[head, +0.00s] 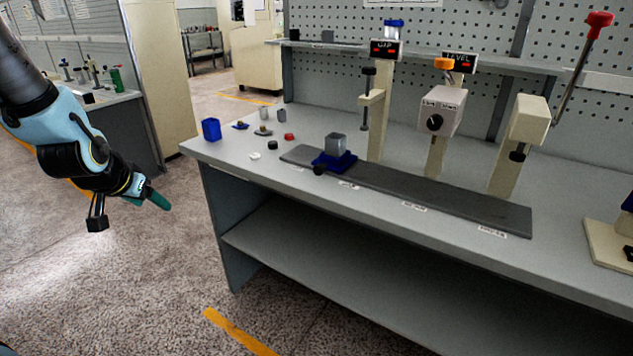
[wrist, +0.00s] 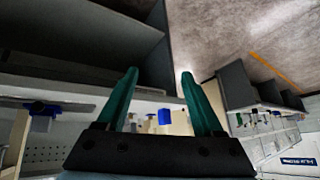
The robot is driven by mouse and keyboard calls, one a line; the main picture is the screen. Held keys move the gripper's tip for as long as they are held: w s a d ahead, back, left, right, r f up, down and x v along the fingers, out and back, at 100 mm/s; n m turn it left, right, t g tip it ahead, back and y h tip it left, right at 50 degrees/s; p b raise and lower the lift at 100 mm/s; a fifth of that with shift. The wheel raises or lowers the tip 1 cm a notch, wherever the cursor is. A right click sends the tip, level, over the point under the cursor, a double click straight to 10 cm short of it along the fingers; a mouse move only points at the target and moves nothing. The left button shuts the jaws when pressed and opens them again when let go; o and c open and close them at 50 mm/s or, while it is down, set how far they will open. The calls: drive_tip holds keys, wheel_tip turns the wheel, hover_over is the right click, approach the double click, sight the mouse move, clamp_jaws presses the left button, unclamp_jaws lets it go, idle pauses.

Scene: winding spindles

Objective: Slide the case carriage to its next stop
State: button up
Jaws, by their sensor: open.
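The case carriage (head: 334,161) is a blue block carrying a grey case (head: 334,144), with a dark round knob (head: 319,169) at its front. It sits on the dark flat track (head: 430,193) near the track's left end, in front of the first station. My gripper (head: 158,200) is left of the bench, apart from everything, over the aisle floor. In the wrist view my gripper (wrist: 160,80) has its two green fingers spread with nothing between them. A blue shape shows beyond them there; I cannot tell whether it is the cup.
Several cream stations (head: 441,110) stand behind the track, the rightmost with a red-knobbed lever (head: 598,20). A blue cup (head: 211,129) and several small parts lie at the bench's left end. Labels line the bench's front edge. The aisle floor is clear.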

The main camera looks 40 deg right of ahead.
drive_tip(key=d+f+m+h+b, duration=0.2)
drive_tip(key=d+f+m+h, duration=0.15)
drive_tip(key=d, duration=0.55)
drive_tip(key=m+g+h+b, duration=0.1)
drive_tip(key=m+h+b, duration=0.5)
drive_tip(key=h, duration=0.4)
approach(317, 172)
drive_tip(key=shift+r+n+y+b, duration=0.25)
drive_tip(key=shift+r+n+b, duration=0.05)
drive_tip(key=shift+n, duration=0.35)
drive_tip(key=shift+w+d+r, duration=0.1)
drive_tip(key=shift+w+d, duration=0.05)
drive_tip(key=shift+d, duration=0.2)
drive_tip(key=p+x, duration=0.2)
drive_tip(key=x, duration=0.7)
drive_tip(key=shift+d, duration=0.4)
drive_tip(key=shift+c, duration=0.2)
clamp_jaws()
